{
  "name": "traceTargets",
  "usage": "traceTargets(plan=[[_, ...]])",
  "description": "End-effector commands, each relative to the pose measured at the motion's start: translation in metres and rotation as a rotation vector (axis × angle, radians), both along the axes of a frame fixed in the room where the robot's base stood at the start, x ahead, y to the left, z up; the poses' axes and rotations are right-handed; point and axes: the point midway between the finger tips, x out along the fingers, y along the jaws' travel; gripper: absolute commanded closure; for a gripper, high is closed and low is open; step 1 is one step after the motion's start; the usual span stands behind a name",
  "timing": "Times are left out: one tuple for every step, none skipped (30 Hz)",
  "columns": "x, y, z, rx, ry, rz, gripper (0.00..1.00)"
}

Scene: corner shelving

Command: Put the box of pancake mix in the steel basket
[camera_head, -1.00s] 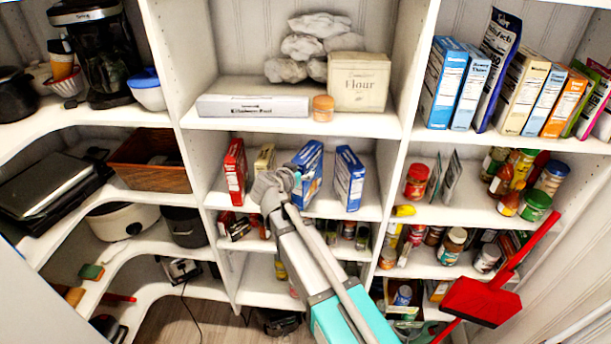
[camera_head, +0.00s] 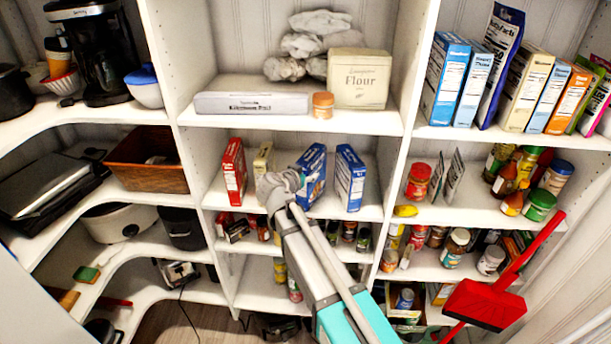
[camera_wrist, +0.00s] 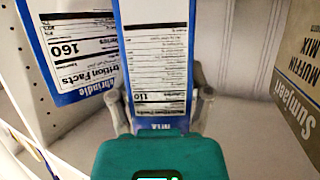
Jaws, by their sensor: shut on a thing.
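A blue box with a white nutrition panel (camera_head: 313,165) is in the middle shelf bay; its name cannot be read. My gripper (camera_head: 284,184) reaches it from the front left. In the wrist view my gripper (camera_wrist: 160,98) has one finger on each side of this blue and white box (camera_wrist: 156,50) and is shut on it. The box looks slightly tilted in the head view; whether it touches the shelf cannot be told. I cannot make out a steel basket in either view.
A second blue box (camera_head: 350,180) stands close on the right; it shows at left in the wrist view (camera_wrist: 75,50). A tan muffin mix box (camera_head: 263,160) and a red box (camera_head: 234,172) stand on the left. A wooden basket (camera_head: 150,176) sits farther left. A shelf is close above.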

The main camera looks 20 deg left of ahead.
Motion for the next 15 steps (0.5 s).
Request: traceTargets(plan=[[-0.0001, 0.0001, -0.0003, 0.0, 0.0, 0.0, 0.74], [-0.0001, 0.0001, -0.0009, 0.0, 0.0, 0.0, 0.74], [-0.0002, 0.0001, -0.0021, 0.0, 0.0, 0.0, 0.74], [-0.0001, 0.0001, -0.003, 0.0, 0.0, 0.0, 0.74], [-0.0001, 0.0001, -0.0037, 0.0, 0.0, 0.0, 0.74], [-0.0001, 0.0001, -0.0037, 0.0, 0.0, 0.0, 0.34], [-0.0001, 0.0001, -0.003, 0.0, 0.0, 0.0, 0.28], [-0.0001, 0.0001, -0.0029, 0.0, 0.0, 0.0, 0.23], [-0.0002, 0.0001, -0.0028, 0.0, 0.0, 0.0, 0.15], [-0.0001, 0.0002, -0.0029, 0.0, 0.0, 0.0, 0.1], [-0.0001, 0.0002, -0.0029, 0.0, 0.0, 0.0, 0.04], [-0.0001, 0.0001, -0.0029, 0.0, 0.0, 0.0, 0.01], [-0.0001, 0.0001, -0.0028, 0.0, 0.0, 0.0, 0.01], [-0.0002, 0.0001, -0.0028, 0.0, 0.0, 0.0, 0.01], [-0.0001, 0.0001, -0.0028, 0.0, 0.0, 0.0, 0.01]])
